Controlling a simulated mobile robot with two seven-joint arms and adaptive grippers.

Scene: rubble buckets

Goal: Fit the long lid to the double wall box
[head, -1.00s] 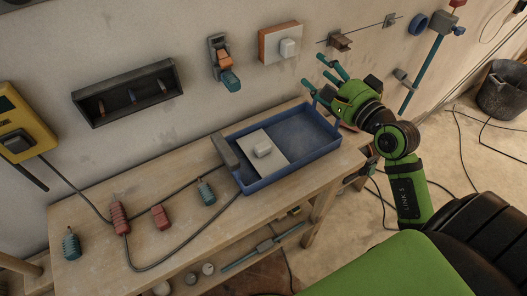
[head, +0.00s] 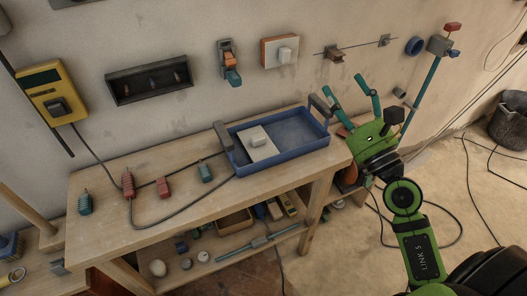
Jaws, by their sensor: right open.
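The long dark box (head: 109,88) on the wall, left of centre, is open at the front and shows a few coloured wire ends inside. I take it for the double wall box. A pale flat plate with a raised block (head: 256,144), likely the long lid, lies in the left part of the blue tray (head: 285,154) on the bench. My right gripper (head: 344,82) is open and empty, beyond the tray's right end, its teal fingers pointing up. It is apart from the plate and the wall box. My left gripper is not in view.
The tray has upright grey handles at both ends. A black cable, red and teal connectors (head: 164,187) lie on the bench (head: 110,235). A yellow device (head: 46,90), an orange switch and a covered orange box (head: 266,50) are on the wall. The lower shelf holds small items.

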